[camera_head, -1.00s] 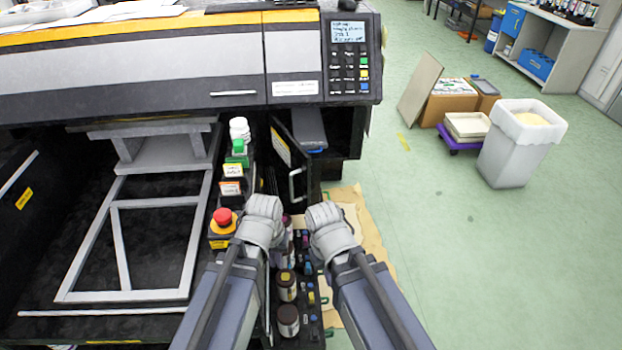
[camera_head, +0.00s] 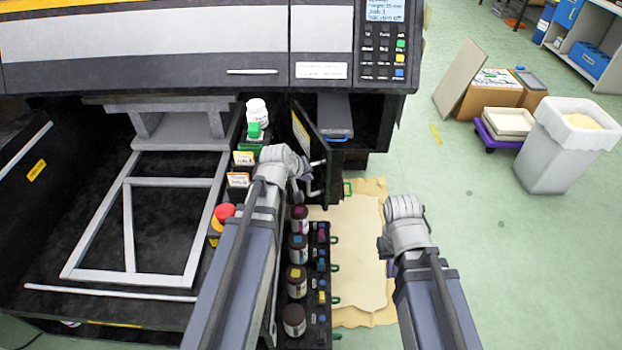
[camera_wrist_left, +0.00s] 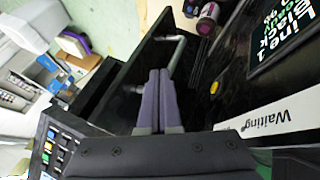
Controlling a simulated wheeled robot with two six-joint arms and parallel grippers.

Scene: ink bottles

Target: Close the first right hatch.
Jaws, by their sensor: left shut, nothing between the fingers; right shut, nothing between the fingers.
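The black hatch (camera_head: 303,135) stands open at the printer's right front, its panel swung outward with a pale label on its inner side. Its silver handle (camera_head: 318,163) also shows in the left wrist view (camera_wrist_left: 177,55). My left gripper (camera_head: 298,178) is shut and empty, close by the hatch and handle. In the left wrist view its purple fingers (camera_wrist_left: 156,98) are together beside the handle; I cannot tell whether they touch it. My right gripper (camera_head: 404,207) is shut and empty over the floor to the right, apart from the hatch.
Several ink bottles (camera_head: 297,281) stand in a row below the hatch. A white bottle (camera_head: 257,112) and a red button (camera_head: 225,211) are left of it. The printer's control panel (camera_head: 384,45) is above.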

